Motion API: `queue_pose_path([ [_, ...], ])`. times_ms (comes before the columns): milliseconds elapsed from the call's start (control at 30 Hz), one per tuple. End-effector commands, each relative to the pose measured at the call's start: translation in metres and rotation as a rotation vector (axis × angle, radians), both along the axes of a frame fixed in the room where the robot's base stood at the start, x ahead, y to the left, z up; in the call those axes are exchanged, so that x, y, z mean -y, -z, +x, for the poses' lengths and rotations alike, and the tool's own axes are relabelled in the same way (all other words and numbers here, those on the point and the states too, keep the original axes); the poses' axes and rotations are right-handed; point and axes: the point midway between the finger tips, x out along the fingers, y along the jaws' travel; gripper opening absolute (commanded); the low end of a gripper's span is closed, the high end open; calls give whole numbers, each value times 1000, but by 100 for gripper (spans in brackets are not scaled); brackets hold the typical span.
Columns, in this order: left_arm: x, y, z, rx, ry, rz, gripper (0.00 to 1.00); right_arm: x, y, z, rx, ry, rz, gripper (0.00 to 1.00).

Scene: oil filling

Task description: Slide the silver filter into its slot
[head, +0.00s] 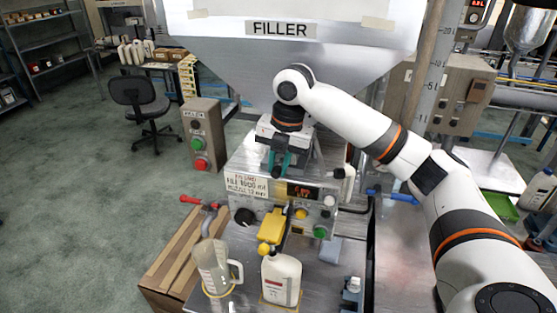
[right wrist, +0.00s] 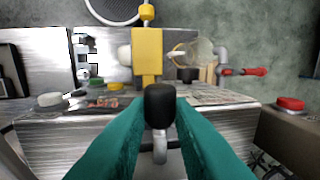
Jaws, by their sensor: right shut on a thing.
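My right gripper (head: 280,160) has teal fingers and reaches down to the top of the metal filling machine, under the hopper. In the right wrist view (right wrist: 160,105) its fingers are closed on a black knob (right wrist: 160,98) with a bent silver stem (right wrist: 160,146) below it. This looks like the handle of the silver filter. The filter's body and its slot are mostly hidden by the gripper and housing, so I cannot tell how far in it sits. My left gripper is in neither view.
The hopper (head: 290,50) hangs close over my right gripper. In front stand a yellow nozzle block (head: 271,226), a white bottle (head: 281,280) and a clear jug (head: 213,268). A red-handled valve (head: 205,203) is at the left. A button post (head: 201,135) stands beyond it.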

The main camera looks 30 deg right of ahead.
Motion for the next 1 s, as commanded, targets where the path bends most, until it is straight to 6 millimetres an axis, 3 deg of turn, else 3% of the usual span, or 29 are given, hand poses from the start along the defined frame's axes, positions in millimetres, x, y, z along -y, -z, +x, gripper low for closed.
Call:
queue_pose_path([
  [400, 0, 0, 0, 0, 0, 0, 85, 0, 2, 0, 1, 0, 0, 0],
  [433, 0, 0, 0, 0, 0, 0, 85, 0, 2, 0, 1, 0, 0, 23],
  [567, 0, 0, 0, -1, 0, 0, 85, 0, 2, 0, 1, 0, 1, 45],
  [867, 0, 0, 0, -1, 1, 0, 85, 0, 2, 0, -1, 0, 0, 46],
  [1000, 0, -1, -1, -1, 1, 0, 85, 0, -8, 0, 1, 0, 1, 46],
])
